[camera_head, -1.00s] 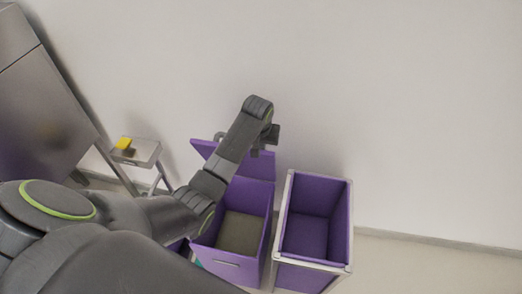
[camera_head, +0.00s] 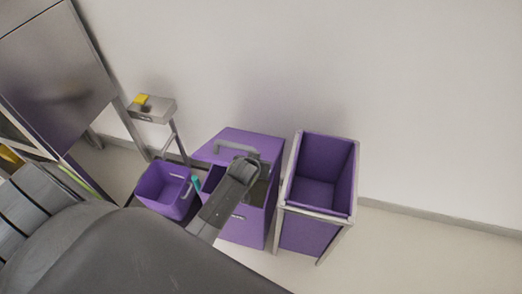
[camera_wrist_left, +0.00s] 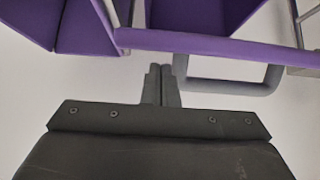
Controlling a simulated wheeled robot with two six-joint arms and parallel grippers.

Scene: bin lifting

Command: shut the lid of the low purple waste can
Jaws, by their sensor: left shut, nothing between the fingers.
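The low purple waste can (camera_head: 240,231) stands against the wall, left of a taller framed bin. Its purple lid (camera_head: 265,147) is tilted over the back of the can, with a grey loop handle (camera_head: 235,147) facing me. Part of the dark opening shows below the lid, so it is not flat on the rim. My left arm crosses in front of the can and hides part of it. In the left wrist view my left gripper (camera_wrist_left: 162,76) is shut and empty, beside the handle (camera_wrist_left: 232,87) and below the lid's purple edge (camera_wrist_left: 215,46). My right gripper is not in view.
The open purple bin in a light frame (camera_head: 281,240) stands close on the right. A small purple bin (camera_head: 160,195) with a teal item (camera_head: 196,184) sits left. Behind is a small metal stand (camera_head: 158,112) with a yellow object (camera_head: 142,99). Floor at right is free.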

